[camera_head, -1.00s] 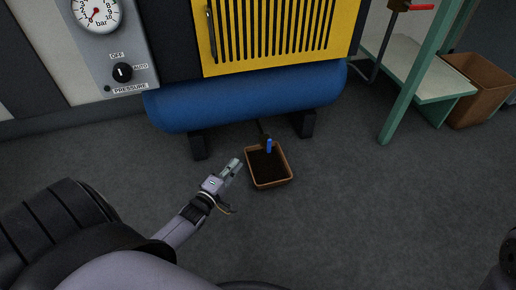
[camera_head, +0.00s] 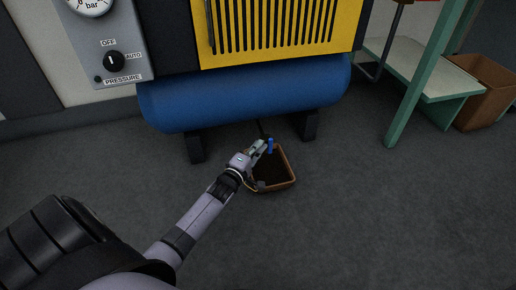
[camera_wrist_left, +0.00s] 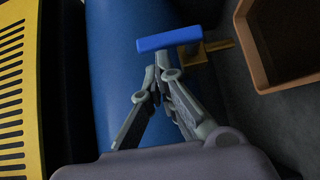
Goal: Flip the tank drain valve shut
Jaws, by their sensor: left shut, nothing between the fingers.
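The drain valve's blue handle (camera_head: 270,146) stands below the blue tank (camera_head: 245,97). In the left wrist view the handle (camera_wrist_left: 169,40) is a blue bar lying crosswise, with a brass-coloured valve body (camera_wrist_left: 206,50) to its right. My left gripper (camera_head: 262,146) is shut and empty, its fingertips right beside the handle. In the wrist view the closed fingertips (camera_wrist_left: 161,65) lie just below the bar; I cannot tell whether they touch it. Part of the valve is hidden in the head view. My right gripper is not in view.
Black tank feet (camera_head: 195,149) stand at both sides. A green-legged bench (camera_head: 425,80) is at right. The front floor is clear.

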